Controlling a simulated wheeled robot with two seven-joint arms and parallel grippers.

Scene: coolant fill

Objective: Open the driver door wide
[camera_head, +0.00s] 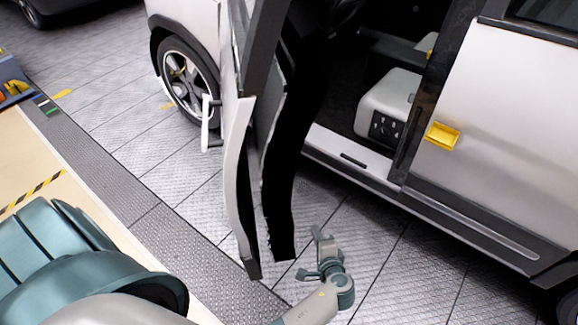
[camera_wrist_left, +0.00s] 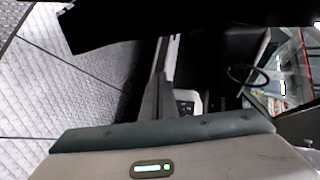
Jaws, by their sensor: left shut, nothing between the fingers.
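The driver door (camera_head: 238,170) of the silver car stands swung well out from the body, seen nearly edge-on in the head view. Its pale outer skin faces left and its inner side is black. My left gripper (camera_head: 318,245) is shut and empty, low and to the right of the door's lower end, on the doorway side. I see no contact between them. In the left wrist view the steering wheel (camera_wrist_left: 248,74) and cabin show beyond my wrist housing; the fingers are not visible there. My right gripper is not in view.
The doorway sill (camera_head: 345,160) and a pale seat base (camera_head: 385,105) lie right of the door. The rear door with a yellow handle (camera_head: 443,136) is closed. A front wheel (camera_head: 187,78) stands behind the door.

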